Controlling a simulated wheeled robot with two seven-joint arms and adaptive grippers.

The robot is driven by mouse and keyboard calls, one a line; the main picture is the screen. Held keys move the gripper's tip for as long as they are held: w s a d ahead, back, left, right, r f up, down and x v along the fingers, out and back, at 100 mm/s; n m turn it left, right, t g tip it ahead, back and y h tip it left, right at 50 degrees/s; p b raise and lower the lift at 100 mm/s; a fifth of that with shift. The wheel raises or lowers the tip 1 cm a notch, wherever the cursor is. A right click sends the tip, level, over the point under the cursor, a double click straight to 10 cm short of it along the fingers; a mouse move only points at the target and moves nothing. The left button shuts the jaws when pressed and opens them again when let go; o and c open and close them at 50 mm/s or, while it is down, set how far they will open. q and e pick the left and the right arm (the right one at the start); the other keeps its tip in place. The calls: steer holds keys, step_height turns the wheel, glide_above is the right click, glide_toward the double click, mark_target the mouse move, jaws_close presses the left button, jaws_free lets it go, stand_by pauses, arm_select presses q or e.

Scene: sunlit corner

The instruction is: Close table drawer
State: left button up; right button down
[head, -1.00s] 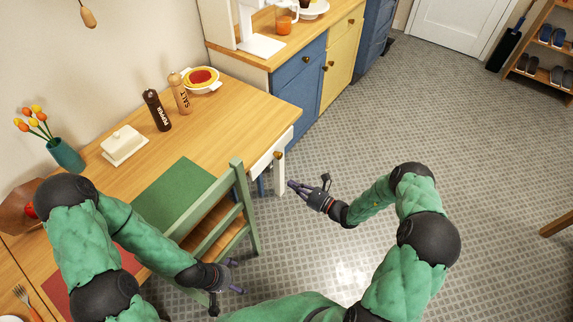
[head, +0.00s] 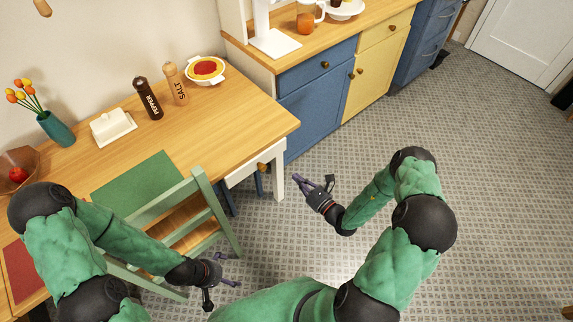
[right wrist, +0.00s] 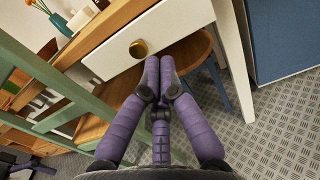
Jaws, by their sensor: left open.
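The wooden table (head: 225,118) has a white drawer (head: 240,174) with a round brass knob (head: 262,167) at its right end, partly hidden by the green chair. In the right wrist view the white drawer front (right wrist: 185,30) and its knob (right wrist: 138,48) are close beyond my fingers. I cannot tell clearly how far the drawer stands out. My right gripper (head: 298,184) is right of the knob in the head view, apart from it; its fingertips (right wrist: 159,60) are together and empty. My left gripper (head: 230,269) is open and empty, low beside the chair.
A green chair (head: 215,205) stands against the table's front. Blue and yellow cabinets (head: 320,95) stand beyond the table. A salt mill (head: 175,85), pepper mill (head: 148,100), butter dish (head: 113,127) and bowl (head: 205,70) are on the tabletop. The floor at right is clear.

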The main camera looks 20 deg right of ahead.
mark_target(270, 152)
steer(key=b+x, duration=0.4)
steer(key=x, duration=0.9)
steer(key=shift+w+b, duration=0.15)
steer(key=shift+b, duration=0.15)
steer(key=shift+a, duration=0.1)
